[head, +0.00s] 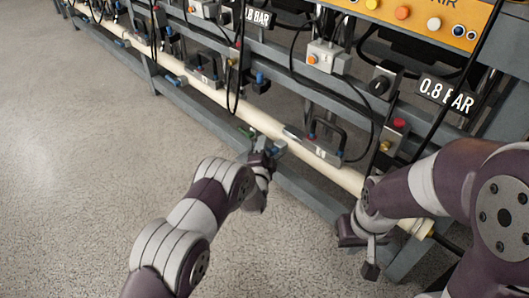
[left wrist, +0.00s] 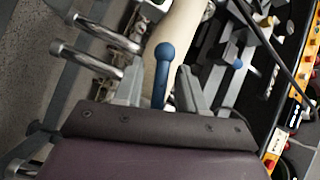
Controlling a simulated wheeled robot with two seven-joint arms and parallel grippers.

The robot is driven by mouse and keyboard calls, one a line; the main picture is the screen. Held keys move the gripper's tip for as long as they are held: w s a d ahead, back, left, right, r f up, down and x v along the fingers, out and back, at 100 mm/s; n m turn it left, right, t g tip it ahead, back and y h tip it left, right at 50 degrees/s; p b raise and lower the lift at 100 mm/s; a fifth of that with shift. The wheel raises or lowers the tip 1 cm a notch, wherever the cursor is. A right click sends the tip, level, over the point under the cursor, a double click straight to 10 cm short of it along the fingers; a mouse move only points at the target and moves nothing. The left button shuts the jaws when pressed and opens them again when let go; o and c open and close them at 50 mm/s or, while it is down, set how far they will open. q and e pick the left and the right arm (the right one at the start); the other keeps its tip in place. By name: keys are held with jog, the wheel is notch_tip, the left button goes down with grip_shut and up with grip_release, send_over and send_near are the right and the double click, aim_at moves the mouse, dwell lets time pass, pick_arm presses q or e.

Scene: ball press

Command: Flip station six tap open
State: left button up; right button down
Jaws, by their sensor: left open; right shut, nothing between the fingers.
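My left gripper (head: 262,160) is at the lower rail, beside the cream pipe. In the left wrist view its fingers (left wrist: 160,92) are open, with a blue ball-ended lever (left wrist: 164,56) standing between them; contact cannot be told. In the head view the gripper mostly hides this lever. I cannot read a station number, so I cannot tell whether this is the station six tap. My right gripper (head: 371,262) is shut and empty, low at the right, in front of the frame.
The cream pipe (head: 215,107) runs along the metal frame, with a grey rail (head: 205,118) below. A "0.8 BAR" sign (head: 446,95) and control boxes are above. The floor (head: 80,170) at left is clear.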

pick_arm(q)
grip_shut()
jog(key=shift+w+m+t+b, duration=0.1)
jog(key=shift+m+t+b, duration=0.2)
jog(key=shift+m+b, duration=0.15)
jog(key=shift+r+m+t+b, duration=0.3)
jog(key=shift+m+t, duration=0.1)
jog(key=shift+m, duration=0.15)
jog(key=shift+r+m+t+h, duration=0.3)
jog(key=shift+m, duration=0.2)
grip_release()
